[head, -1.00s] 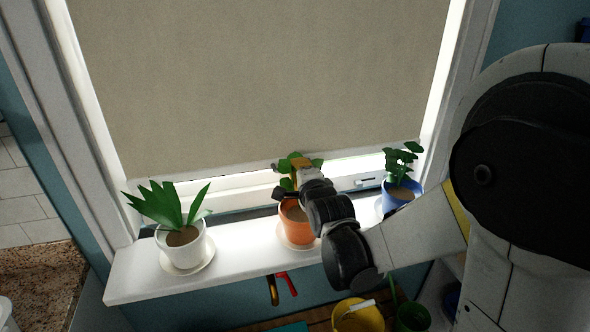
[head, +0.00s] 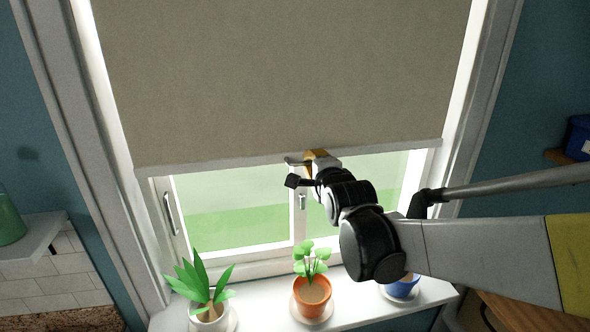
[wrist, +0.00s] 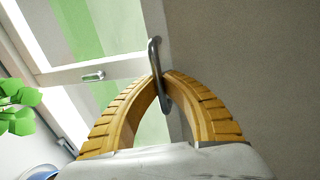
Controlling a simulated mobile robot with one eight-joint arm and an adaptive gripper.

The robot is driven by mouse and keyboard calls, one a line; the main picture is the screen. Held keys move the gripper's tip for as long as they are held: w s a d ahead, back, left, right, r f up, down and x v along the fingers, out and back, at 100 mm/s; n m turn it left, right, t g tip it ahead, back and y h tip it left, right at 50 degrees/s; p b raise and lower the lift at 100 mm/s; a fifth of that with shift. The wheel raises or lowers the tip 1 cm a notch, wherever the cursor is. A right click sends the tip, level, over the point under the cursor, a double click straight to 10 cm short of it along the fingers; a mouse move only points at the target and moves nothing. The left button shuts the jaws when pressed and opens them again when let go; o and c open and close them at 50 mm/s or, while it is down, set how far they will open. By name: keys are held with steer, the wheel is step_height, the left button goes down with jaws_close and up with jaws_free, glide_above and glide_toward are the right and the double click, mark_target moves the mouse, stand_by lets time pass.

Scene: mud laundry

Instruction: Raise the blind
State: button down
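The beige roller blind (head: 280,80) hangs over the upper part of the window, its pale bottom bar (head: 220,163) well above the sill. More of the window shows below it. A grey metal loop handle (wrist: 154,52) is on the bar; it shows small in the head view (head: 293,160). My gripper (wrist: 161,78) has its yellow curved fingers brought together on the loop. In the head view my gripper (head: 311,158) is at the middle of the bar. The blind's top is out of view.
A white-potted plant (head: 205,290), an orange-potted plant (head: 312,292) and a blue pot (head: 402,287) stand on the white sill (head: 258,312) below my arm. A window latch handle (head: 169,213) is on the left of the frame. A shelf is at left.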

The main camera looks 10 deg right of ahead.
step_height(320, 180, up, 16)
steer(key=p, duration=0.9)
steer(key=shift+r, duration=0.15)
steer(key=c, duration=1.5)
jaws_free()
steer(key=shift+s, duration=0.1)
steer(key=v, duration=1.2)
